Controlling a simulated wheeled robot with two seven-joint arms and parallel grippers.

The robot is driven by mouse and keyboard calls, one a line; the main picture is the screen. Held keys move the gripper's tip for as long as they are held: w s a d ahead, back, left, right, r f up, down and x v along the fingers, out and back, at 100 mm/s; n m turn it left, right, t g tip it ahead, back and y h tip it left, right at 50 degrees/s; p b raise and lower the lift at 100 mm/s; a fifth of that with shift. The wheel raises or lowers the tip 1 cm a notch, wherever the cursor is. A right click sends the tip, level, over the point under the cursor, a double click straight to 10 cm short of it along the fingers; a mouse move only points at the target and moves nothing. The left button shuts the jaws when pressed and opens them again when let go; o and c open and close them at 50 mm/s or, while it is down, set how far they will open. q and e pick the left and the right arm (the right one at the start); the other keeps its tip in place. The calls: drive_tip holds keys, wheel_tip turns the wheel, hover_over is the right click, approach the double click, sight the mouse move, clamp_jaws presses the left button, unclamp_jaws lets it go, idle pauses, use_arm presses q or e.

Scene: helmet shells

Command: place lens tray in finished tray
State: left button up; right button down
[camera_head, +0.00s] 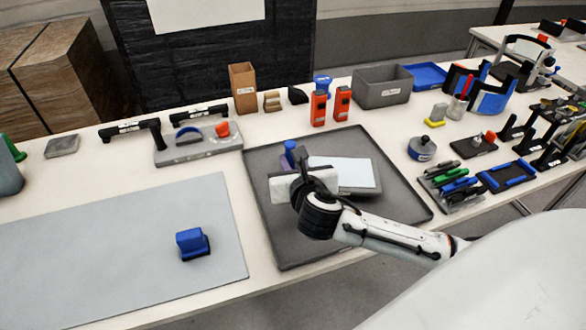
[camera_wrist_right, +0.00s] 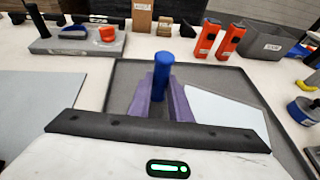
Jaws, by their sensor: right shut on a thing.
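The finished tray, a large dark grey shallow tray (camera_head: 285,250), lies on the table in the middle of the head view; its rim also shows in the wrist view (camera_wrist_right: 125,68). The lens tray, a grey body with a pale flat top (camera_head: 350,175), is over the inside of the finished tray; the pale top is right of the fingers in the wrist view (camera_wrist_right: 225,110). My right gripper (camera_head: 287,159) is shut, its purple fingers around a blue upright post (camera_wrist_right: 162,75) beside the pale top. Their joint is hidden, and I cannot tell whether the underside touches. My left gripper is out of view.
A grey mat (camera_head: 110,260) with a blue block (camera_head: 193,243) lies left. Behind stand a grey fixture (camera_head: 198,148), orange devices (camera_head: 319,108) and a grey bin (camera_head: 383,85). A round container (camera_head: 422,149) and a marker tray (camera_head: 455,190) stand right.

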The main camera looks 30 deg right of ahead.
wheel_tip(320, 180, down, 2)
drive_tip(key=shift+f, duration=0.2)
drive_tip(key=c, duration=1.6)
unclamp_jaws()
drive_tip(key=shift+f, duration=0.1)
drive_tip(key=shift+c, duration=0.2)
drive_tip(key=shift+s+a+r, duration=0.1)
drive_tip(key=shift+s+r, duration=0.1)
drive_tip(key=v, duration=1.1)
drive_tip(key=shift+s, duration=0.25)
